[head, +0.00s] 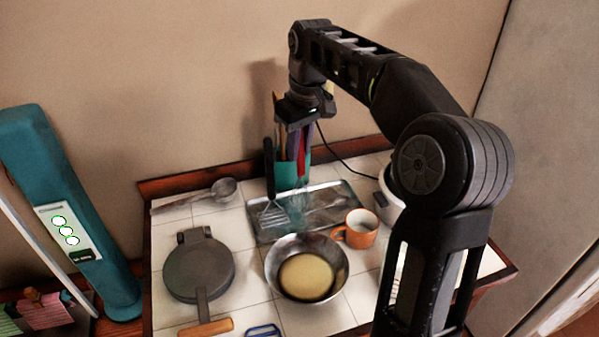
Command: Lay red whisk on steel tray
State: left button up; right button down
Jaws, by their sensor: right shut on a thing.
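The red whisk (302,158) hangs upright with its red handle up and its pale wire loops pointing down. My right gripper (301,124) is shut on the top of its handle, near the wall at the back of the table. The wire end shows in front of the steel tray (342,193); I cannot tell whether it touches it. The tray lies flat on the tiled table, with a black-handled masher (271,213) at its left end. My left gripper is out of view.
A teal utensil holder (286,176) stands behind the whisk. An orange mug (360,229) is right of the tray, and a steel bowl (283,255) with batter is in front. A ladle (225,188) and a dark round iron (198,268) lie left.

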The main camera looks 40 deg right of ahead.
aim_at(299, 161)
dwell(0.3)
notch_tip(299, 161, down, 3)
jog(key=shift+s, duration=0.1)
jog(key=shift+f, duration=0.35)
jog(key=shift+f, duration=0.15)
jog(key=c, duration=1.3)
grip_release()
